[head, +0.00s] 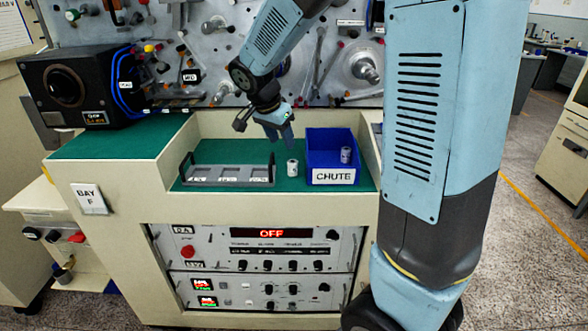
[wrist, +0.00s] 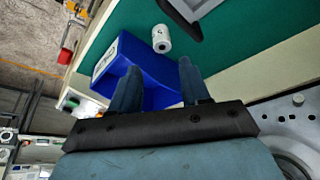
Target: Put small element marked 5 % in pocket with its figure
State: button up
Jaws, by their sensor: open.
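A small pale cylindrical element (head: 292,168) stands on the green surface between the tray and the blue bin. It also shows in the wrist view (wrist: 161,38), with dark marks too small to read. A second, greyer element (head: 346,154) is in the blue bin marked CHUTE (head: 333,177). A grey tray (head: 228,183) with three labelled pockets lies to the left; its figures are unreadable. My gripper (head: 281,140) is open and empty, above and behind the standing element, pointing down. In the wrist view its fingers (wrist: 159,68) overlap the blue bin (wrist: 158,88).
The green surface (head: 205,150) lies in a recess with cream side walls. Behind it a metal panel (head: 330,85) carries spindles and knobs. A black box (head: 75,85) stands at the left. The green behind the tray is clear.

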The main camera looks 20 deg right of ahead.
aim_at(291, 162)
jog(key=x, duration=1.3)
jog(key=shift+w+d, duration=0.1)
jog(key=shift+w, duration=0.05)
jog(key=shift+c, duration=0.4)
jog(key=c, duration=0.7)
jog(key=shift+r, duration=0.5)
notch_tip(291, 162, up, 3)
jog(key=shift+f, duration=0.2)
jog(key=s+r, duration=0.3)
jog(key=s, duration=0.1)
jog(key=s+r, duration=0.3)
jog(key=s, duration=0.2)
jog(key=s+r, duration=0.3)
jog(key=s, duration=0.2)
jog(key=shift+a+r, duration=0.25)
jog(key=shift+a, duration=0.15)
